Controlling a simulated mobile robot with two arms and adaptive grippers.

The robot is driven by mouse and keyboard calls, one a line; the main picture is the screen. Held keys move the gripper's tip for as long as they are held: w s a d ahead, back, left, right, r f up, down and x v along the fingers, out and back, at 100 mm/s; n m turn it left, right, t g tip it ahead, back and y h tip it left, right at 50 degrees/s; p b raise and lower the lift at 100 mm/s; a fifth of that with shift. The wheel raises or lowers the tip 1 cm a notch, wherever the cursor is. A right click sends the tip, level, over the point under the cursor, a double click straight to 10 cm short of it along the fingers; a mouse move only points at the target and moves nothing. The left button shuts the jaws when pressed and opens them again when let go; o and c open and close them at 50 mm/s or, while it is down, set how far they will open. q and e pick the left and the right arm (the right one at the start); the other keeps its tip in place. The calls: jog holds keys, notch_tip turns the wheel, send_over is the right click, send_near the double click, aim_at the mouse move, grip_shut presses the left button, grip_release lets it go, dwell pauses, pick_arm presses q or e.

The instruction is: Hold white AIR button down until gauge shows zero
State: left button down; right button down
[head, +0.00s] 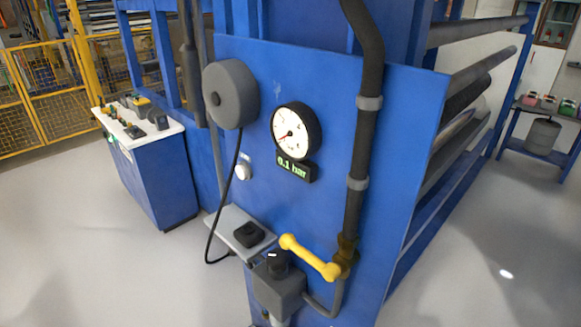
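The white AIR button (243,171) is a small round knob on the blue machine panel, left of and below the gauge. A small label sits just above it, too small to read. The round gauge (296,131) has a white face, a black rim and a red needle pointing to the lower left. The digital display (296,166) under it reads 0.1 bar in green. Nothing touches the button. Neither of my grippers is in view.
A grey round housing (231,93) and a hanging black cable (222,220) are left of the gauge. A black pipe (362,150) runs down the right. A yellow lever (310,257) and grey shelf (238,232) jut out below. Open floor (90,255) lies left.

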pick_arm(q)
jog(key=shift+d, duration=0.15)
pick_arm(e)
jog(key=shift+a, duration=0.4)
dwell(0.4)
